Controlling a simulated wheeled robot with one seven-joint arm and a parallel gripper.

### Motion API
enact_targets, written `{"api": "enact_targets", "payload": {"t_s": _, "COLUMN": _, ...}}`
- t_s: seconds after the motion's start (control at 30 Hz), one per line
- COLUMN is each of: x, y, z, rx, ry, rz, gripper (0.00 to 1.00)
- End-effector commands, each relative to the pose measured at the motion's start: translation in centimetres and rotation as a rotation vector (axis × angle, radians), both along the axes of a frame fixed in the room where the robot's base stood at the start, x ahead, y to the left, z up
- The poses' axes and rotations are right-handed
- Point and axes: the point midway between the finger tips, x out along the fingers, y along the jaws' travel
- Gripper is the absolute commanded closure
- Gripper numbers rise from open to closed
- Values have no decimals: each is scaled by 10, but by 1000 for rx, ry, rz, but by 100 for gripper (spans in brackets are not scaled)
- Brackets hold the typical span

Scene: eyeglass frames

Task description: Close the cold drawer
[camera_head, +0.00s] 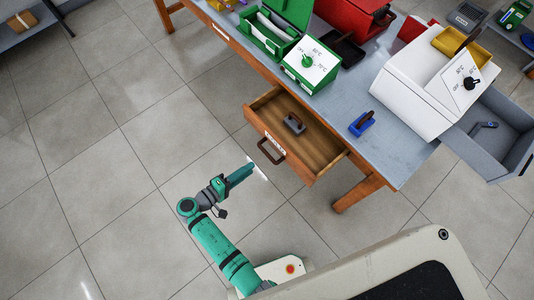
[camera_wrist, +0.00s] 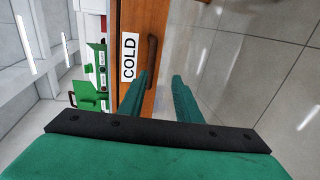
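The cold drawer (camera_head: 307,133) is a wooden drawer pulled out from under the grey-topped table, with a dark handle (camera_head: 271,150) on its front. A dark grey object (camera_head: 294,123) lies inside it. In the wrist view, the drawer front (camera_wrist: 150,18) carries a white "COLD" label (camera_wrist: 129,57) beside the handle (camera_wrist: 152,50). My gripper (camera_head: 250,168) is just in front of the drawer, to the lower left of the handle. In the wrist view, my gripper (camera_wrist: 161,76) has its two green fingers apart with nothing between them. They point toward the handle, seemingly without touching it.
The table (camera_head: 395,148) holds a green box with a dial (camera_head: 311,64), an open green case (camera_head: 270,33), a blue holder (camera_head: 361,123) and a white box with a dial (camera_head: 430,85). A grey drawer (camera_head: 492,135) stands open at the right. The tiled floor at left is clear.

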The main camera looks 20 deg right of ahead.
Motion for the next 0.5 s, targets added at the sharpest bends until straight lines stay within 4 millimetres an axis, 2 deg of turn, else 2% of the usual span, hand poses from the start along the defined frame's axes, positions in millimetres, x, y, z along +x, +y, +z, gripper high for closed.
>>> {"api": "enact_targets", "payload": {"t_s": 0.1, "x": 7, "y": -2, "z": 11, "rx": -42, "ry": -16, "rz": -21, "gripper": 69}}
{"api": "enact_targets", "payload": {"t_s": 0.23, "x": 10, "y": -10, "z": 12, "rx": -51, "ry": -19, "rz": -27, "gripper": 69}}
{"api": "enact_targets", "payload": {"t_s": 0.5, "x": 24, "y": -51, "z": 3, "rx": -49, "ry": -18, "rz": -28, "gripper": 69}}
